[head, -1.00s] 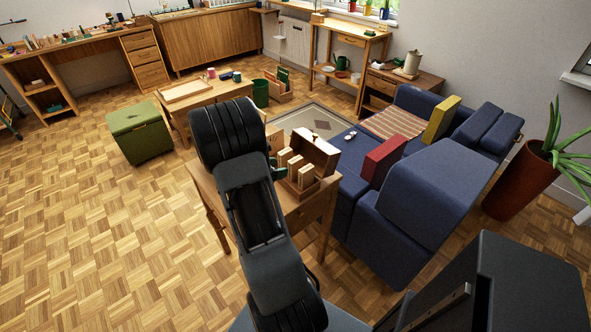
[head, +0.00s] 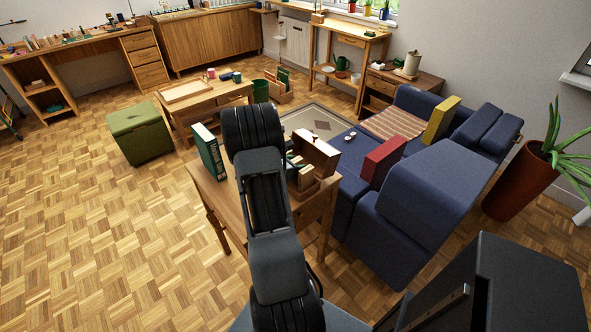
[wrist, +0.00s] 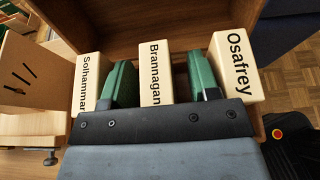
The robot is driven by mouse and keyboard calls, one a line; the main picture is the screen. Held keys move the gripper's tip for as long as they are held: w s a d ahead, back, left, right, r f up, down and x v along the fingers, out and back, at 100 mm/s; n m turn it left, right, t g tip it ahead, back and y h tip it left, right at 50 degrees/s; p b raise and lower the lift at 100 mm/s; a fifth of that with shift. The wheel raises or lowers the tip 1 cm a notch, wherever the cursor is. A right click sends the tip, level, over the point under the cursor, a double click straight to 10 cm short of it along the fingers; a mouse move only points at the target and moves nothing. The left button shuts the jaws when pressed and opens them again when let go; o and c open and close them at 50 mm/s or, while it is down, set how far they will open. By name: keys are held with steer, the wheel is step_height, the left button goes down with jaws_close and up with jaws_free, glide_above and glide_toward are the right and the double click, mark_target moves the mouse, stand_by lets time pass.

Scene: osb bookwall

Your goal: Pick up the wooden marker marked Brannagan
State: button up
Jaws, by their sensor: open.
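The wooden marker marked Brannagan (wrist: 156,75) stands in the middle of a row in the wrist view, its dark lettering facing the camera. My gripper (wrist: 160,65) is open, with one green-padded finger on each side of this marker. Narrow gaps show between the pads and the marker. The marker marked Solhammar (wrist: 88,82) is left of the left finger, and the marker marked Osafrey (wrist: 235,68) is right of the right finger. In the head view my arm hides the gripper and much of the row.
A brown wooden box (head: 318,148) stands behind the row on the small table (head: 214,191). A green book (head: 208,152) stands on the table's left part. A pale wooden panel (wrist: 25,72) is close at left in the wrist view. The blue sofa (head: 413,210) is to the right.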

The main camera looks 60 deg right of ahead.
steer(key=c, duration=1)
